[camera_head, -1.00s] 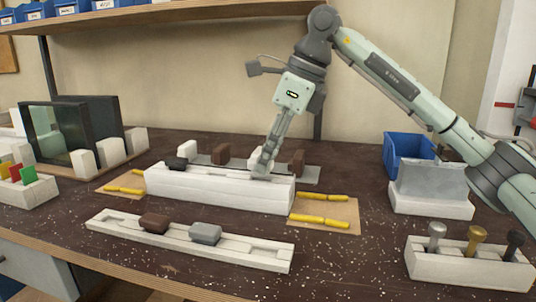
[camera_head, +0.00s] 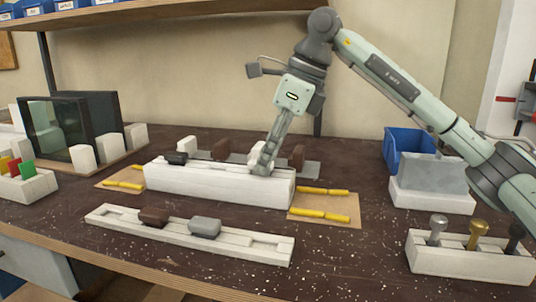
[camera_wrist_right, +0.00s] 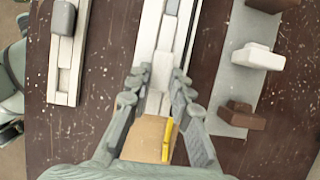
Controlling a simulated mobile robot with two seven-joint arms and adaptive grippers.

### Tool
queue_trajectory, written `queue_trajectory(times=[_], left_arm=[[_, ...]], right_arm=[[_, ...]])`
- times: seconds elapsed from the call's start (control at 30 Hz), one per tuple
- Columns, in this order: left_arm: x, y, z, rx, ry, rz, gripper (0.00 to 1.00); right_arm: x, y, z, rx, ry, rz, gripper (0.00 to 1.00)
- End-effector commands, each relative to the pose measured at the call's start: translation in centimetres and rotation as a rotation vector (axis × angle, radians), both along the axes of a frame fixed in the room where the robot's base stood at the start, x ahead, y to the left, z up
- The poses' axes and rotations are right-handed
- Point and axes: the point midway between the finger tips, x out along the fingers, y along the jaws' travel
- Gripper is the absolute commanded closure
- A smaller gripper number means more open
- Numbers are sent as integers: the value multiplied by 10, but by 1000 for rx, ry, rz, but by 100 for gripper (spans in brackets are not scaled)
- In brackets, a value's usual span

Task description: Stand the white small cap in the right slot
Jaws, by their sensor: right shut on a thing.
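The long white block (camera_head: 215,188) lies mid-bench, with a recessed channel along its top and a black cap (camera_head: 176,158) toward its left end. My right gripper (camera_head: 262,170) points down at the right part of this block, with its fingertips at the top. My left gripper is out of view.
Behind the block, a grey strip (camera_head: 312,170) carries brown and white caps. In front, a narrow white rail (camera_head: 262,248) holds a brown cap (camera_head: 154,217) and a grey cap (camera_head: 205,227). Yellow pieces (camera_head: 323,215) lie on a tan mat. A blue bin (camera_head: 408,148) stands right.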

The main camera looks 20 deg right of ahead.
Motion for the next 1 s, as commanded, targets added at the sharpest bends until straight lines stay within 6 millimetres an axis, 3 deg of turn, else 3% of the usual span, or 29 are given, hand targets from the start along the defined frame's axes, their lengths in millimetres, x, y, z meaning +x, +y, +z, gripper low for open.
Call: queue_trajectory(times=[0.1,0.13,0.33,1.0], left_arm=[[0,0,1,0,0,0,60],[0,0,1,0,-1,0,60],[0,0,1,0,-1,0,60],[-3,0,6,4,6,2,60]], right_arm=[[0,0,1,0,0,0,90],[0,0,1,0,0,0,78],[0,0,1,0,0,0,55],[0,0,1,0,0,0,55]])
